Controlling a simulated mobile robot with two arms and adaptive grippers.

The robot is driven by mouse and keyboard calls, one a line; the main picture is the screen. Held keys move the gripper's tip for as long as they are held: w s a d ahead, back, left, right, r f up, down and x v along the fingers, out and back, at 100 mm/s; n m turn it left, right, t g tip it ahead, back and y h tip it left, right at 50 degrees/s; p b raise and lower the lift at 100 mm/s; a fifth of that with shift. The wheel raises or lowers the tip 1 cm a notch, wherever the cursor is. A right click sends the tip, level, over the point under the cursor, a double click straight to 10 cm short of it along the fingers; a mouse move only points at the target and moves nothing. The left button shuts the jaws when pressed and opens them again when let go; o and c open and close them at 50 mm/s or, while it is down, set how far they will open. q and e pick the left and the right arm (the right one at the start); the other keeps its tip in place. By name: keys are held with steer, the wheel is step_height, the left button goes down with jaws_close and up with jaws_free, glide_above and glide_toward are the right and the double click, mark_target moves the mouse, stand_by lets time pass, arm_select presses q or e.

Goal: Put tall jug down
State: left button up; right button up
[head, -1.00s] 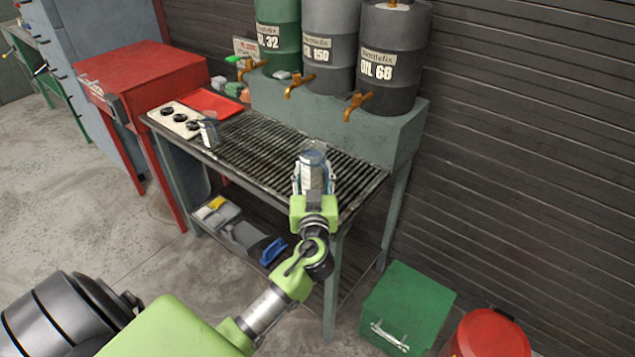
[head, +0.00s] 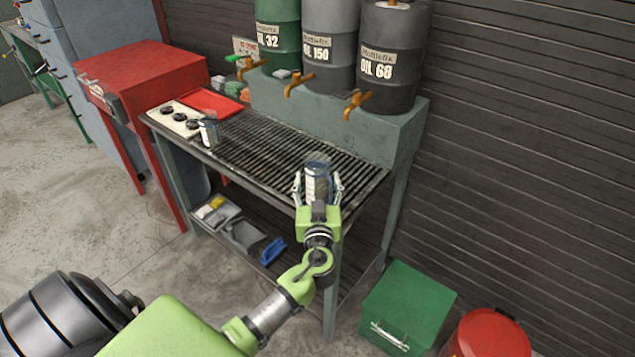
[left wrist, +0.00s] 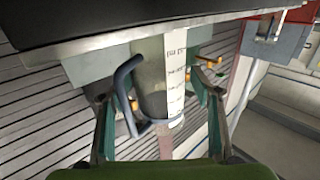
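The tall jug (head: 317,180) is a grey, see-through measuring jug with a white scale strip. It appears to stand upright on the slatted grating (head: 262,152) near its front right corner. In the left wrist view the jug (left wrist: 152,85) shows its blue-grey handle, scale marks and rim. My left gripper (head: 318,186) is at the front of the jug with one finger on each side. In the left wrist view there are gaps between the jug and both fingers, so the gripper (left wrist: 160,115) is open around it. My right gripper is out of view.
A second, smaller-looking jug (head: 209,132) stands at the grating's left, by a white plate with dark round holes (head: 180,117) and a red tray (head: 213,103). Oil drums with brass taps (head: 359,102) stand behind. A green box (head: 408,300) and red bin (head: 490,335) are on the floor.

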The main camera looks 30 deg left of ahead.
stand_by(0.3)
arm_select(q)
steer(key=shift+p, duration=0.7)
steer(key=b+v, duration=0.4)
steer(key=v, duration=1)
steer(key=shift+w, duration=0.1)
